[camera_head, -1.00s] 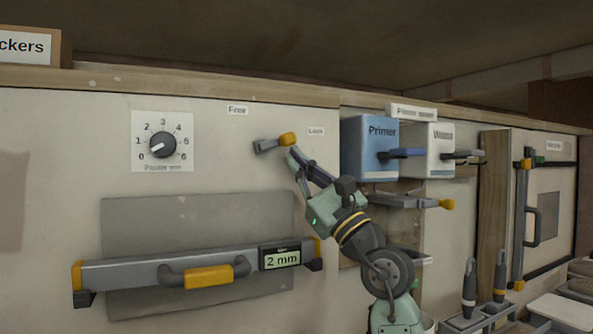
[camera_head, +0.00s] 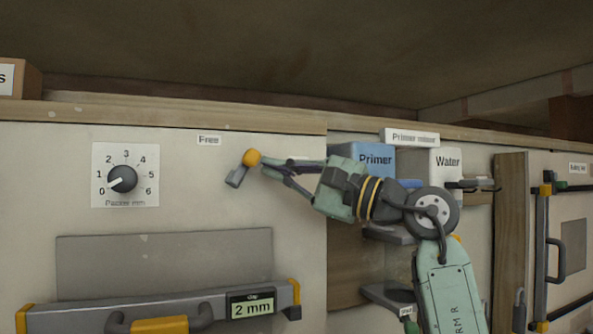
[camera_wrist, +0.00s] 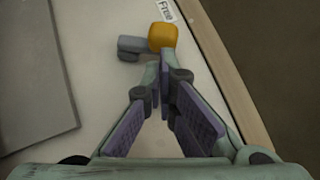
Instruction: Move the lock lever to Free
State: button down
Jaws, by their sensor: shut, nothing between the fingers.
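The lock lever, a grey arm with a yellow knob (camera_head: 252,158), is on the pale wall panel. Its grey end (camera_head: 236,178) is at the lower left and the knob at the upper right, so it stands tilted. The Free label (camera_head: 208,140) is above and left of the knob; the Lock label is hidden behind my arm. My gripper (camera_head: 266,166) is shut and empty, its fingertips against or very close to the knob's right side. In the wrist view the knob (camera_wrist: 163,37) lies just beyond my fingertips (camera_wrist: 163,68), with the Free label (camera_wrist: 166,10) close by.
A numbered dial (camera_head: 122,179) is on the left of the panel. Below is a long grey bar (camera_head: 85,313) with a 2 mm display. Blue Primer (camera_head: 376,160) and white Water (camera_head: 447,160) boxes are behind my arm at the right. The panel between dial and lever is clear.

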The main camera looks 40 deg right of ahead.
jog(key=shift+w+a+r+p, duration=0.1)
jog(key=shift+a+r+p, duration=0.3)
jog(key=shift+r, duration=0.15)
jog(key=shift+w+a+r+p, duration=0.1)
jog(key=shift+a+r+p, duration=0.2)
jog(key=shift+r, duration=0.35)
jog(key=shift+s+d, duration=0.1)
